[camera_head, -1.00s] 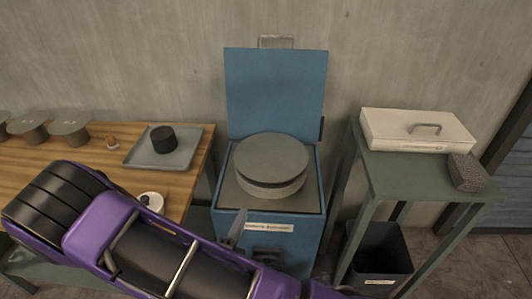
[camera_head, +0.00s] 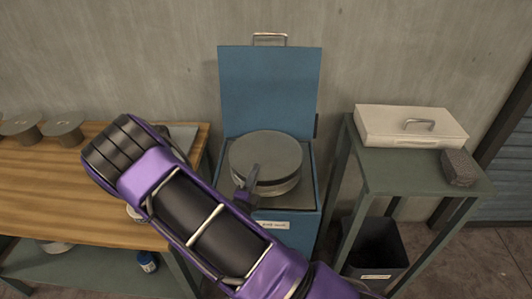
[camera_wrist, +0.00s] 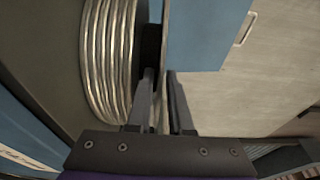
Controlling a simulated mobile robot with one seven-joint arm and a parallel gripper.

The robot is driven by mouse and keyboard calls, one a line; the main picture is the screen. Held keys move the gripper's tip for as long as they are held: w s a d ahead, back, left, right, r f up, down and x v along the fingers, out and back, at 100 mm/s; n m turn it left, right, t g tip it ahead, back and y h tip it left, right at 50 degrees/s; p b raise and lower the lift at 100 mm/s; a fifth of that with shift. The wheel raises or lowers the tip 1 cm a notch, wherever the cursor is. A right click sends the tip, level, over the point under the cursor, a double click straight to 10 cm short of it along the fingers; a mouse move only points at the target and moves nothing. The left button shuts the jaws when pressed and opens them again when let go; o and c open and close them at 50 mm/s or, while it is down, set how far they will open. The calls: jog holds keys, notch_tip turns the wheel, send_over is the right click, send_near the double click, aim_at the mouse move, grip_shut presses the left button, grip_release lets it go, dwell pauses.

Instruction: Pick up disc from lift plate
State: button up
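A grey round disc (camera_head: 266,152) lies flat on top of a short round stack in the blue cabinet (camera_head: 290,225). The stack's ridged metallic side (camera_wrist: 108,60) fills the left of the wrist view. I cannot make out the lift plate under it. My gripper (camera_head: 253,175) is in front of the disc's near left edge, overlapping it in the head view. In the wrist view, my gripper's two fingers (camera_wrist: 160,76) stand apart with a narrow gap, beside the stack.
The blue lid (camera_head: 270,90) stands open behind the stack. A side table at right holds a beige case (camera_head: 410,127) and a dark grey block (camera_head: 458,167), with a black bin (camera_head: 372,248) below. A wooden table (camera_head: 50,175) at left has grey round pieces (camera_head: 63,129).

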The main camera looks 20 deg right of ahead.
jog(key=shift+w+d, duration=0.3)
jog(key=shift+w, duration=0.15)
grip_shut()
dwell(1.1)
